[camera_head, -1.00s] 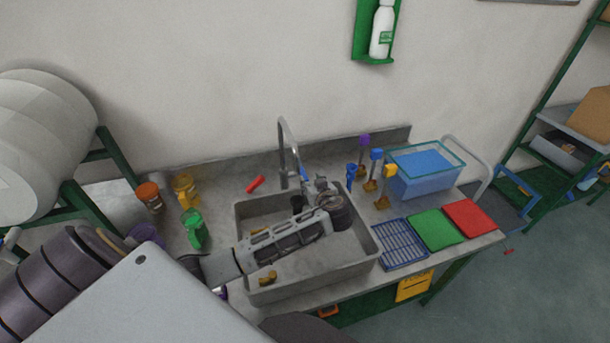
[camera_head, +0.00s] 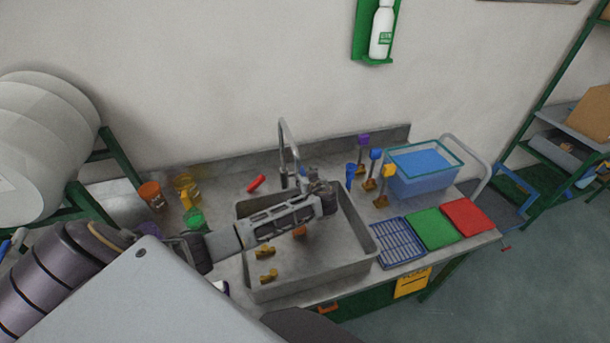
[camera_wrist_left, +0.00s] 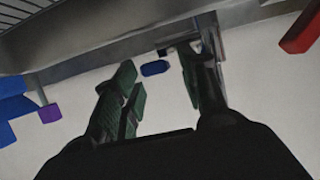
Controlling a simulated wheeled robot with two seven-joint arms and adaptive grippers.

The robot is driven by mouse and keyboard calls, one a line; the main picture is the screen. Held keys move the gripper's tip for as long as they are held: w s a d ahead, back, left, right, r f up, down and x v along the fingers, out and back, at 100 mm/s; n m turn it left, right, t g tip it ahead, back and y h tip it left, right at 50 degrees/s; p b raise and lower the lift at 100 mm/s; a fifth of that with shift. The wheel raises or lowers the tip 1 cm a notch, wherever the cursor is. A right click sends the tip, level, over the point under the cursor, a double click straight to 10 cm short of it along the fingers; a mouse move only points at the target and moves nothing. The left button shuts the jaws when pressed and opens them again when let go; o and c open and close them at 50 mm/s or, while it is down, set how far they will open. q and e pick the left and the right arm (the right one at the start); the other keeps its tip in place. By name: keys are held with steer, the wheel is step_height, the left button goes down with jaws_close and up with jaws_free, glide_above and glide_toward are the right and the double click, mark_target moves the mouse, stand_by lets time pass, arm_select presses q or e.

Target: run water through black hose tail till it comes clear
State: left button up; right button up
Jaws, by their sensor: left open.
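A grey sink basin (camera_head: 372,262) sits in the worktop with a tall curved metal tap (camera_head: 284,140) at its back edge. My left arm reaches in from the left across the basin. My left gripper (camera_head: 304,183) is at the base of the tap, mostly hidden behind its own wrist. In the left wrist view its two fingers (camera_wrist_left: 160,78) are apart, with a small blue piece (camera_wrist_left: 154,68) showing between or beyond them. I cannot tell whether they touch it. No black hose tail can be made out. No water flow is visible. My right gripper is not in view.
Brass-coloured fittings (camera_head: 266,252) lie in the basin. A red piece (camera_head: 256,184) lies behind it. Brushes (camera_head: 374,168), a blue-filled tub (camera_head: 424,172), a blue rack (camera_head: 400,243), and green (camera_head: 434,229) and red (camera_head: 468,216) mats stand right.

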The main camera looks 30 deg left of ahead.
arm_select(q)
steer(key=shift+a, duration=0.1)
jaws_close()
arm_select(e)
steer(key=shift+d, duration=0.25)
arm_select(q)
steer(key=shift+w, duration=0.1)
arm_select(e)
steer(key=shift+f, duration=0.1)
